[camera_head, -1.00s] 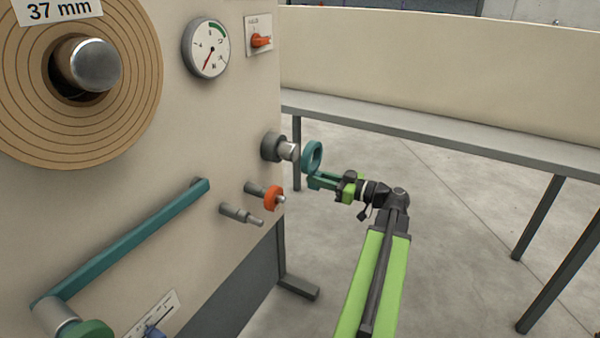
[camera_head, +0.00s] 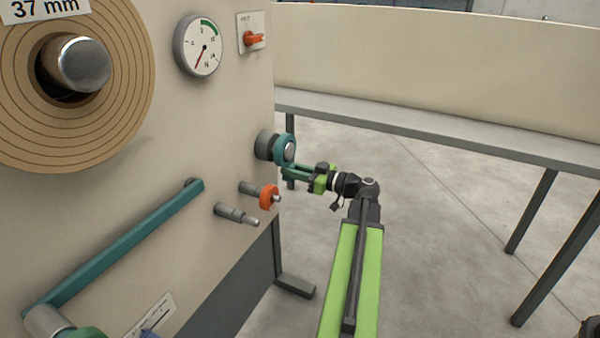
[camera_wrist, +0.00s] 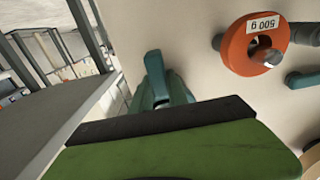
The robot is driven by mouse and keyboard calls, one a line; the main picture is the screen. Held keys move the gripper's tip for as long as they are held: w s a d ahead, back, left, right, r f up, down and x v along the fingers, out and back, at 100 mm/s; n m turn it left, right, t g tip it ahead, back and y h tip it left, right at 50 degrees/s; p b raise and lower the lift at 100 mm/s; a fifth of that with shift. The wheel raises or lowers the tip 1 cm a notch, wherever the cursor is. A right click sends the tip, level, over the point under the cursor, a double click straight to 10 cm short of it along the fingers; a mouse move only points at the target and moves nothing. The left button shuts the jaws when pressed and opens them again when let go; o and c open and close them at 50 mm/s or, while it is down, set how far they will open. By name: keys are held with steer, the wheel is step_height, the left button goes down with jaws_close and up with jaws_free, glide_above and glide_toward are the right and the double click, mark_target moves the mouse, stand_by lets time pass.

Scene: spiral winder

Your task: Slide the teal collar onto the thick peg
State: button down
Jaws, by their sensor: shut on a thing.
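The teal collar (camera_head: 285,149) is a ring that stands upright around the bright end of the thick peg (camera_head: 290,148), whose dark, wider base (camera_head: 263,144) meets the machine panel. The peg's metal tip shows inside the ring. My gripper (camera_head: 289,172) is shut on the collar at its lower edge, coming from the right. In the wrist view, teal parts (camera_wrist: 160,85) show just beyond the black and green gripper body, which hides most of the collar and the peg.
Below the peg, an orange disc (camera_head: 269,197) sits on a thinner peg; it also shows in the wrist view (camera_wrist: 252,45), labelled 500 g. A bare stepped peg (camera_head: 236,213) is lower left. A teal bar (camera_head: 125,245) crosses the panel. A grey bench (camera_head: 420,135) stands behind; the floor at right is open.

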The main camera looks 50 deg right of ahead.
steer(key=shift+x, duration=1)
steer(key=shift+w+f, duration=0.15)
steer(key=shift+w, duration=0.05)
steer(key=c, duration=0.7)
jaws_free()
steer(key=shift+s, duration=0.1)
steer(key=shift+v, duration=3.9)
